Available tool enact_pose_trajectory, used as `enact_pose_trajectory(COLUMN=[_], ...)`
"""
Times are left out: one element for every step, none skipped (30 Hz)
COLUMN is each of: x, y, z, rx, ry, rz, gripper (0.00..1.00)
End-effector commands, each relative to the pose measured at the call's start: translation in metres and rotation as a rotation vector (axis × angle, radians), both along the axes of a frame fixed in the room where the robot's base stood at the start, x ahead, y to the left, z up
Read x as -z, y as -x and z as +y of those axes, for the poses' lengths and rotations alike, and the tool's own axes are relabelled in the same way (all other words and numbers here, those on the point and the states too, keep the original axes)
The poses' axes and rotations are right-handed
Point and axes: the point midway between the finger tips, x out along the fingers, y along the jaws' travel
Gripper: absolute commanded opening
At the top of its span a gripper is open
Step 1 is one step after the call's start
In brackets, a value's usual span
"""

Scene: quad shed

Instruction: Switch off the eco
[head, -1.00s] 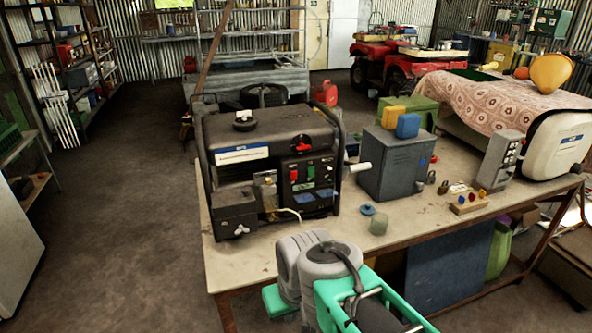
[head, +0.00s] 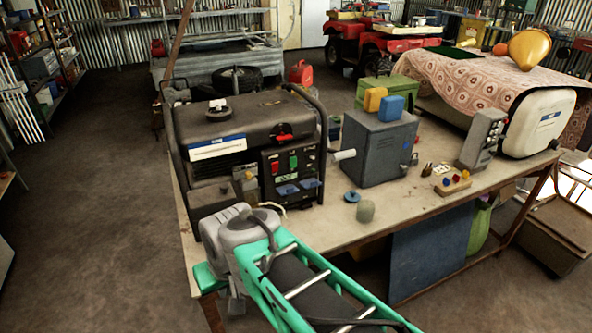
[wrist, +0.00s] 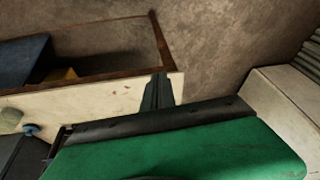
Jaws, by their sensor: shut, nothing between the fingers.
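The generator (head: 240,115) stands on the near left of the workbench, dark with a black frame. Its control panel (head: 283,175) faces front right, with a red switch (head: 274,167), a green switch (head: 293,162) and blue socket covers below. The labels are too small to read, so I cannot tell which switch is the eco. My grey and green arm reaches in front of the generator's lower front, and its end hides part of that area. In the wrist view my gripper (wrist: 157,92) shows as dark fingers, shut and empty, above the bench edge.
On the workbench (head: 330,225) stand a grey metal box (head: 378,148) with a spout, a green cylinder (head: 365,211), a blue cap (head: 352,197), a board with coloured knobs (head: 453,183) and a grey switch box (head: 482,138). Open floor (head: 90,210) lies left.

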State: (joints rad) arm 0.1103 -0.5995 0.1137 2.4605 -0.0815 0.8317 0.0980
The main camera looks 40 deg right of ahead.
Motion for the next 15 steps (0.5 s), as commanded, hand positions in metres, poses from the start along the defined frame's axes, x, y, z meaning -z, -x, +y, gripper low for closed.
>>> enact_pose_trajectory(x=[-0.004,-0.006,-0.01,-0.014,-0.019,-0.026,-0.031,-0.038,-0.047,-0.054,-0.061,-0.071,-0.078,-0.084,-0.092], y=[-0.011,-0.02,-0.032,-0.04,-0.048,-0.057,-0.061,-0.064,-0.066,-0.066,-0.064,-0.059,-0.055,-0.051,-0.045], z=[-0.018,-0.029,-0.047,-0.062,-0.079,-0.102,-0.121,-0.14,-0.166,-0.185,-0.204,-0.227,-0.242,-0.256,-0.271], rx=[0.104,0.175,0.282,0.367,0.456,0.572,0.659,0.746,0.857,0.934,1.006,1.092,1.149,1.196,1.247], ry=[-0.04,-0.074,-0.128,-0.173,-0.222,-0.29,-0.343,-0.397,-0.473,-0.529,-0.583,-0.652,-0.7,-0.743,-0.794], rz=[-0.033,-0.063,-0.109,-0.149,-0.192,-0.251,-0.297,-0.346,-0.412,-0.46,-0.511,-0.573,-0.618,-0.659,-0.707], gripper=[0.0,0.0,0.0,0.0,0.0,0.0,0.0,0.0,0.0,0.0,0.0,0.0,0.0,0.0,0.0])
